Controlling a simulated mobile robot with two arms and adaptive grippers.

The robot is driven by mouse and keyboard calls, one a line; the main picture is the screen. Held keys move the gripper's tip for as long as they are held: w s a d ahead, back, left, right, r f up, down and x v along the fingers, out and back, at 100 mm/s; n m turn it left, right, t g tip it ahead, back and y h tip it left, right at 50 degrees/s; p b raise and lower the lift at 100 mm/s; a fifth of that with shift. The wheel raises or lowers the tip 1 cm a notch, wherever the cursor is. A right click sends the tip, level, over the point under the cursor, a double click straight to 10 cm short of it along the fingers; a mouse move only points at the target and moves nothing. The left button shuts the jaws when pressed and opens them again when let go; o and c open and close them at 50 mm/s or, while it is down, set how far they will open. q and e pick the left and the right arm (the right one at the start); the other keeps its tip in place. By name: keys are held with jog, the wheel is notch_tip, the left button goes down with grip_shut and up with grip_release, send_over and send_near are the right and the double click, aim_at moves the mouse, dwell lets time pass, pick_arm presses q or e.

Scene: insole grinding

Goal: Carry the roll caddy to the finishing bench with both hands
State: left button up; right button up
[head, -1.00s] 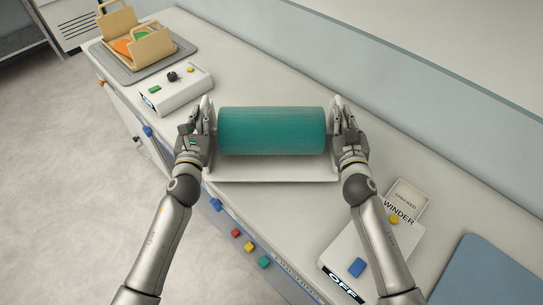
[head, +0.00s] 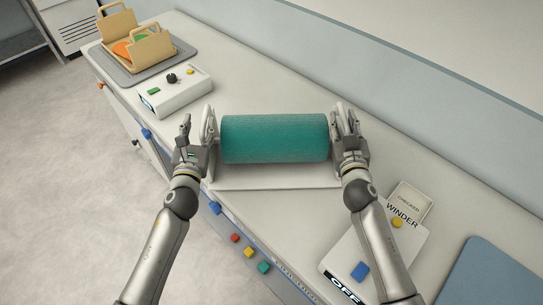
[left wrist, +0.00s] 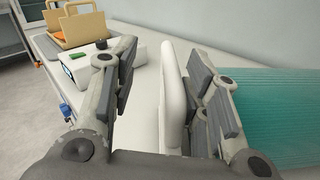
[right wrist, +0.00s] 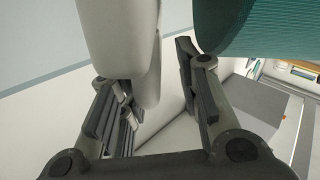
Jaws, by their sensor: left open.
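The roll caddy is a white tray (head: 272,176) with a white upright plate at each end and a teal roll (head: 275,138) lying between them. It sits on the long white bench. My left gripper (head: 200,130) is open at the left end plate. In the left wrist view that plate (left wrist: 172,95) stands between the spread fingers, close to the right finger. My right gripper (head: 346,128) is at the right end plate. In the right wrist view its fingers are spread, with the white plate (right wrist: 125,45) between them and a gap on the roll side; the left fingertip is partly hidden.
A control box (head: 174,92) with a dark knob and a tan carrier (head: 135,38) on a grey mat stand at the back left. A winder box (head: 375,255) and a blue-grey mat (head: 490,275) are at the front right. A wall runs behind the bench; open floor lies left.

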pick_arm(q)
jog(key=s, duration=0.6)
jog(key=shift+s+d, duration=0.15)
jog(key=shift+s, duration=0.15)
pick_arm(e)
jog(key=shift+s, duration=0.15)
jog(key=shift+o, duration=0.4)
jog(key=o, duration=0.7)
jog(key=shift+a, duration=0.1)
jog(key=s, duration=1.2)
